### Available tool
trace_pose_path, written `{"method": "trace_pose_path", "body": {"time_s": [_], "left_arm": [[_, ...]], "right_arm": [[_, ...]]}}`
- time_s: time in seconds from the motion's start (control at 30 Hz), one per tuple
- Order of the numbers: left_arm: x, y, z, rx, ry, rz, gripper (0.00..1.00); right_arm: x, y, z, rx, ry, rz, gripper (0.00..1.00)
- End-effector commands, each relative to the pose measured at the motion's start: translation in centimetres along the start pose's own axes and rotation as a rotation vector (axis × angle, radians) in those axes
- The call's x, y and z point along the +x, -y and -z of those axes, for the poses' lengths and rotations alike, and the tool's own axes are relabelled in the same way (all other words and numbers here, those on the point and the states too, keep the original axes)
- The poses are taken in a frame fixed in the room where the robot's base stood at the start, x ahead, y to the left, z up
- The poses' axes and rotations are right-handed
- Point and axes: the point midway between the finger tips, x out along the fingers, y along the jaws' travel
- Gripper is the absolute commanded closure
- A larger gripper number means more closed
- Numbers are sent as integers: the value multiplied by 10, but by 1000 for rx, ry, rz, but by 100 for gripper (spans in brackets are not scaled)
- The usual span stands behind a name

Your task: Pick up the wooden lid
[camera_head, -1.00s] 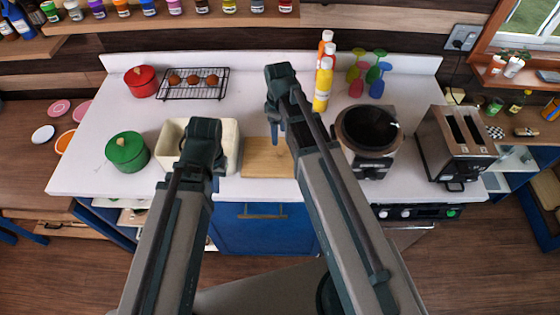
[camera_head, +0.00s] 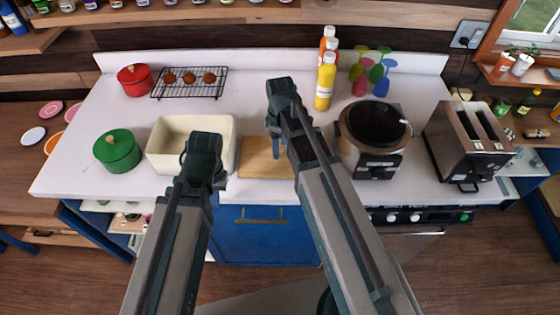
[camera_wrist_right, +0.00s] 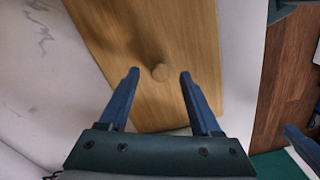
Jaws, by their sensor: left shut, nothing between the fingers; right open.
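The wooden lid (camera_head: 257,160) is a pale brown rectangular board lying near the front edge of the white counter, right of the cream bin. In the right wrist view the lid (camera_wrist_right: 190,35) fills the middle, with a small round knob (camera_wrist_right: 160,72). My right gripper (camera_head: 278,148) is over the lid. In its wrist view this gripper (camera_wrist_right: 160,74) is open, and the knob appears between its fingertips; I cannot tell how far below them it is. My left gripper (camera_head: 213,182) is shut and empty in front of the cream bin, its fingertips partly hidden by its arm.
The cream bin (camera_head: 165,160) stands left of the lid, with a green pot (camera_head: 118,155) beyond it. A black-topped cooker (camera_head: 375,135) and a toaster (camera_head: 468,140) stand to the right. Bottles (camera_head: 326,85) and a cooling rack (camera_head: 190,90) are at the back. The counter centre is clear.

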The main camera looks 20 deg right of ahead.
Motion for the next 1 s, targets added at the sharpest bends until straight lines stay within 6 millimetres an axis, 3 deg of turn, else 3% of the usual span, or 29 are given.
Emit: {"method": "trace_pose_path", "body": {"time_s": [0.07,0.33,0.7,1.0], "left_arm": [[12,-1,1,0,0,0,100],[10,-1,1,-1,0,0,100],[10,-1,1,0,0,0,100],[10,-1,1,0,0,0,100]], "right_arm": [[12,0,0,0,0,0,36],[10,0,0,0,0,0,36],[10,0,0,0,0,0,100],[10,0,0,0,0,0,100]]}}
